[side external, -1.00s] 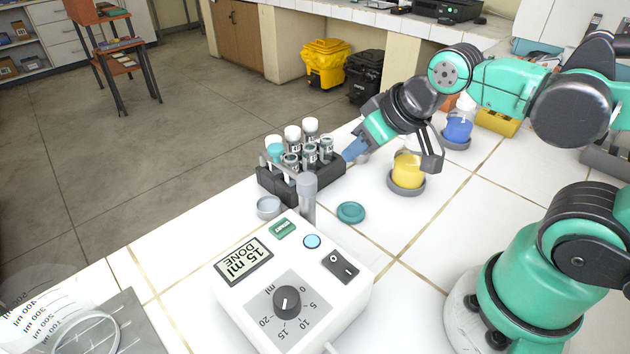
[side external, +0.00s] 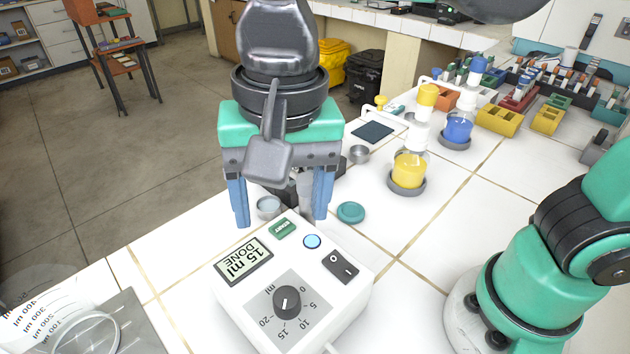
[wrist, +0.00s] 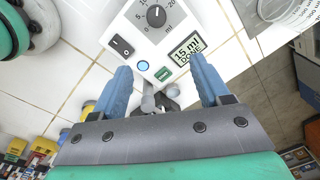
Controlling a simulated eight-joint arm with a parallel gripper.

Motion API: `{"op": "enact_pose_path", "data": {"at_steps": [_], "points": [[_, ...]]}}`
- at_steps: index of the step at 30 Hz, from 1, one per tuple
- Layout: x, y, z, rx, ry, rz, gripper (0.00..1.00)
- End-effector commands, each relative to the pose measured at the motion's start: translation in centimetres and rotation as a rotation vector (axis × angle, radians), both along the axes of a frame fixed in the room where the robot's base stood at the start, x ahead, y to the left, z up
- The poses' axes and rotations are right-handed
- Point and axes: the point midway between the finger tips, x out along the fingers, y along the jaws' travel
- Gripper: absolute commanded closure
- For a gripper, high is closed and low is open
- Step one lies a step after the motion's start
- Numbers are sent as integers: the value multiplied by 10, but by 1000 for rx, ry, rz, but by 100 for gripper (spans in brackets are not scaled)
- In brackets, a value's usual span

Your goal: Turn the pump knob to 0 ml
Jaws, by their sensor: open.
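The white pump box (side external: 237,307) sits on the tiled bench. Its black round knob (side external: 287,301) has a white mark pointing toward about 15 on the dial, and the display (side external: 243,262) reads 15 ml DONE. The knob also shows at the top of the wrist view (wrist: 156,15). My gripper (side external: 281,218) points down with its blue fingers apart, empty, beyond the box's display end. In the wrist view my gripper (wrist: 160,64) is open, its fingertips near the display and green start button, short of the knob.
A black rocker switch (side external: 340,267) and a blue round button (side external: 312,241) are on the box. A teal cap (side external: 351,212) and a yellow-liquid bottle (side external: 408,170) stand behind it. A beaker (side external: 45,310) is at the left.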

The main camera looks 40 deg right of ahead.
Motion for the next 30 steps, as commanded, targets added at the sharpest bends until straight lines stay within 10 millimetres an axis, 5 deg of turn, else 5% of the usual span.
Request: {"op": "enact_pose_path", "data": {"at_steps": [2, 9, 30], "points": [[-15, 20, -1, -41, 49, -55, 31], [-14, 18, -42, -43, 51, -76, 31], [-14, 18, -105, -41, 49, -76, 31]]}}
